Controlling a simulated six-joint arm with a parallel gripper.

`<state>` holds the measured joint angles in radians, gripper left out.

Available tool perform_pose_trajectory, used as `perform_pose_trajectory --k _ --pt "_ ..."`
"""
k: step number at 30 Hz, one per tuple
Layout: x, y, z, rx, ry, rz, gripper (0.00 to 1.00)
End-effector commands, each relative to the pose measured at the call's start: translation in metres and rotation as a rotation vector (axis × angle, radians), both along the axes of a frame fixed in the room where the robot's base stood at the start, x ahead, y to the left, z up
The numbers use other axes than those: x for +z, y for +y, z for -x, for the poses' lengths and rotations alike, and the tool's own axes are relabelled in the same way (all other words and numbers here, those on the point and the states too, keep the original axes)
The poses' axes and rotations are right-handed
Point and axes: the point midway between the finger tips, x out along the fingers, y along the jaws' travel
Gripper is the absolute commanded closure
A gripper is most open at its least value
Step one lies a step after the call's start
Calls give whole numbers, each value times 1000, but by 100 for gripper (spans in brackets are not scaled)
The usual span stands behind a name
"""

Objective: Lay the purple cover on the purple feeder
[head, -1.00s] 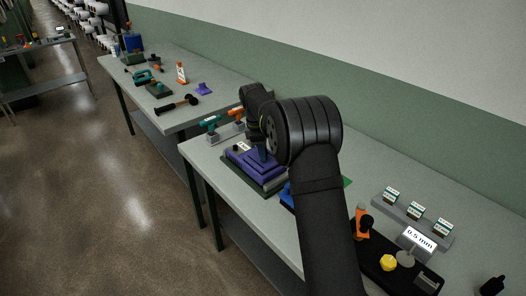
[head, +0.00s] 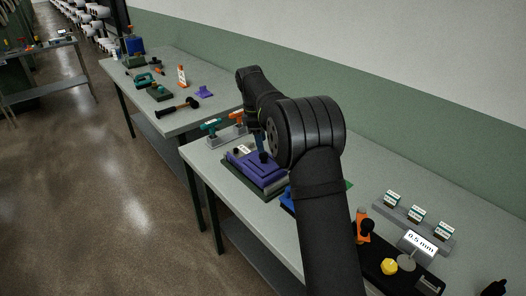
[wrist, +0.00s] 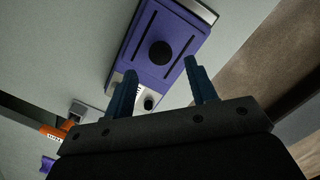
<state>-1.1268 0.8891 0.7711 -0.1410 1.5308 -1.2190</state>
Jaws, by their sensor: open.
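The purple cover (head: 252,165) is a stepped purple plate with a black knob, lying on top of the purple feeder (head: 273,182), which has a dark base, on the near table. In the wrist view the cover (wrist: 172,30) shows two dark slots and a round black knob. The feeder is mostly hidden beneath it, and I cannot tell whether the cover sits fully flush. My gripper (head: 257,138) is just above the knob. In the wrist view its two blue fingers (wrist: 160,68) are spread, with nothing between them.
A blue block (head: 287,199) lies close in front, partly behind my arm. A black tray (head: 376,262) with a yellow knob and a grey rack of labelled blocks (head: 412,214) are at right.

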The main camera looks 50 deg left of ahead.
Motion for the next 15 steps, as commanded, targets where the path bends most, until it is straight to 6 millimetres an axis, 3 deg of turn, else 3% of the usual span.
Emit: perform_pose_trajectory --k 6,15 --pt "40 5 5 1 0 -1 48" --pt "56 6 7 1 1 1 48"
